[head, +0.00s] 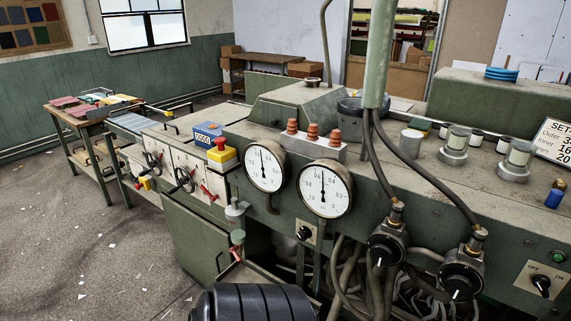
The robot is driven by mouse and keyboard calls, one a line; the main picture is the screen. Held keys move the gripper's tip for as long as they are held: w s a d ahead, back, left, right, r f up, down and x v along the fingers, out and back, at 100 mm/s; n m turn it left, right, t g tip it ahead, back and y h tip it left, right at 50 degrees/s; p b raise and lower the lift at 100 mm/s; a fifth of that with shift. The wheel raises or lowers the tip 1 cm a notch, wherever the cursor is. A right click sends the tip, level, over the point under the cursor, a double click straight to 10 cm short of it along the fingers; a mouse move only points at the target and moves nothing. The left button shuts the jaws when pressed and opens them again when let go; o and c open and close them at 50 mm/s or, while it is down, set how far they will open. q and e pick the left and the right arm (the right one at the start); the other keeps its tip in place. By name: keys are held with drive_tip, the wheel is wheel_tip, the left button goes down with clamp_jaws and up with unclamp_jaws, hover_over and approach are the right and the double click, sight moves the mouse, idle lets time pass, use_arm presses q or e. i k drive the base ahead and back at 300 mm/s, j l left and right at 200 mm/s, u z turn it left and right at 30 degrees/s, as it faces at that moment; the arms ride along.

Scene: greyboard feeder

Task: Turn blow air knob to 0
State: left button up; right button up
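Two round black knobs sit on the front of the green machine under brass hose fittings. The left black knob (385,252) has a white pointer mark low on its face. The right black knob (460,283) also has a white mark, near its bottom. I cannot read any label or scale saying which is the blow air knob. A smaller black knob on a beige plate (304,234) is under the gauges. Neither of my grippers is in view.
Two white dial gauges (265,166) (324,189) stand above the knobs, needles near vertical. Dark hoses (413,168) run down to the knobs. An OFF/ON switch (541,284) is at the right. A black ribbed object (252,305) fills the bottom. Floor at left is open.

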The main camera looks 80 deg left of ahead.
sight(305, 233)
drive_tip(key=u, duration=2.3)
